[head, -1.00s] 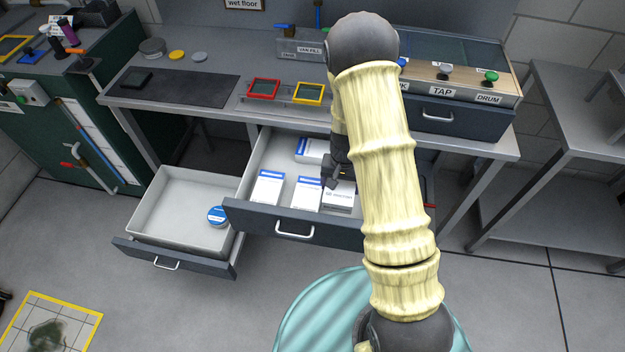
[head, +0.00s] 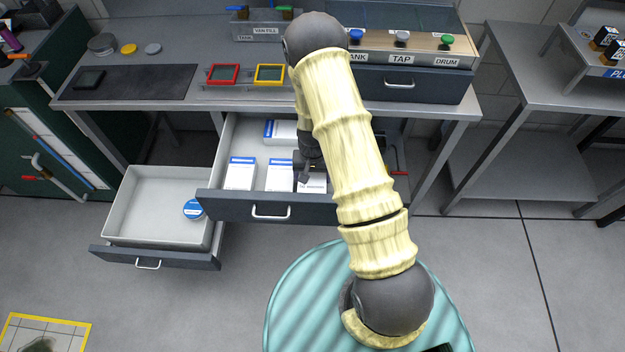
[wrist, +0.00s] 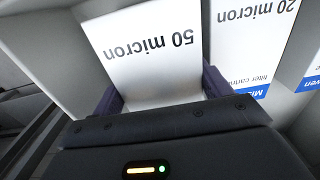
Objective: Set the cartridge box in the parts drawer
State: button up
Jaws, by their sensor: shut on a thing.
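A white box marked "50 micron" (wrist: 150,45) is between the fingers of my gripper (wrist: 162,88) in the wrist view. In the head view this box (head: 312,184) is in the front right part of the open upper drawer (head: 228,150), beside another white and blue box (head: 279,175). My gripper (head: 308,172) is shut on it from above. I cannot tell whether its underside touches the drawer floor. My arm hides the drawer's right part.
More white and blue boxes (head: 240,173) (head: 281,130) lie in the upper drawer; a "20 micron" box (wrist: 250,45) is close beside the held one. The bench top (head: 190,75) overhangs behind.

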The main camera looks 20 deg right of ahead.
aim_at(312, 181)
jog(key=shift+f, duration=1.4)
jog(key=shift+f, duration=0.2)
jog(key=o, duration=0.9)
jog(key=shift+c, duration=0.2)
jog(key=shift+r, duration=0.2)
notch_tip(312, 181, up, 12)
jog(key=shift+r, duration=0.1)
